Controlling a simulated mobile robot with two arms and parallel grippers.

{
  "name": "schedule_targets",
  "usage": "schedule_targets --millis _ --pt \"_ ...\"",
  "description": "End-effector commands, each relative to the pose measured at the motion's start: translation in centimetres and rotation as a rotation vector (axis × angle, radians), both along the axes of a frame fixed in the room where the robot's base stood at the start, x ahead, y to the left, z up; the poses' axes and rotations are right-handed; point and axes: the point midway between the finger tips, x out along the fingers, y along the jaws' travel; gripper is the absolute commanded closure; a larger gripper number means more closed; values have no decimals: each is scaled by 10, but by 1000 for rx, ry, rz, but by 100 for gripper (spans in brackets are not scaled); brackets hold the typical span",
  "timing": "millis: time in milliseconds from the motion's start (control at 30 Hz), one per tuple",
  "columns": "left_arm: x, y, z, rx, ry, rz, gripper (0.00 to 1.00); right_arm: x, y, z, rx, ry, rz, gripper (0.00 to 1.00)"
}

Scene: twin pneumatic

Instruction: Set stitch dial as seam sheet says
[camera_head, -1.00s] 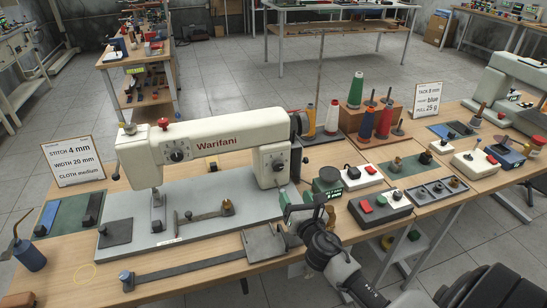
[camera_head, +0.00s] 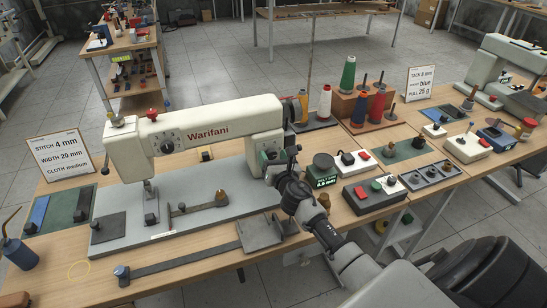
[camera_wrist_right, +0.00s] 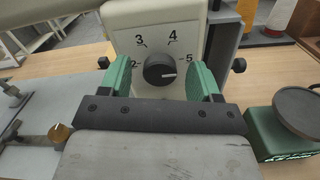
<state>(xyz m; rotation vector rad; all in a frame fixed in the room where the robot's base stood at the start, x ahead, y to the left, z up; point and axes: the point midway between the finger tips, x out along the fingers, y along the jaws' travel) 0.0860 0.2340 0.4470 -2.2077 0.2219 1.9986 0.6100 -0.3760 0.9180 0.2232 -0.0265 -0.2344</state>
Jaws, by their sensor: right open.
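The sewing machine (camera_head: 200,135) marked Warifani stands on the workbench. Its stitch dial (camera_wrist_right: 160,69) is a black knob on the cream end face, with numbers 2, 3, 4 and 5 around it. The knob's white mark points right, at or just below the 5. The seam sheet (camera_head: 60,150) at the left reads STITCH 4 mm, WIDTH 20 mm, CLOTH medium. My right gripper (camera_head: 278,158) is open and empty in front of the dial. Its green fingers (camera_wrist_right: 120,78) appear on both sides of the knob, apart from it in the picture. My left gripper is not in view.
A green round-topped device (camera_head: 322,170) stands right of my gripper. A second sheet (camera_head: 420,83) stands at the right. Another dial (camera_head: 168,146) is on the machine's left head.

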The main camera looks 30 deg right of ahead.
Motion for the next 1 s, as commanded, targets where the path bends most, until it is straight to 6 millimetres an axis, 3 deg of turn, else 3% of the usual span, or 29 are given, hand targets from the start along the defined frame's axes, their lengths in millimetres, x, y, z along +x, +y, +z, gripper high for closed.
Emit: schedule_targets --millis 267,600,1000 --pt "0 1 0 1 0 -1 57 2 -1 0 0 0 0 37" --pt "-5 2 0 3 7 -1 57 2 -1 0 0 0 0 86" --pt "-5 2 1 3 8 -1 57 2 -1 1 -79 19 0 86"
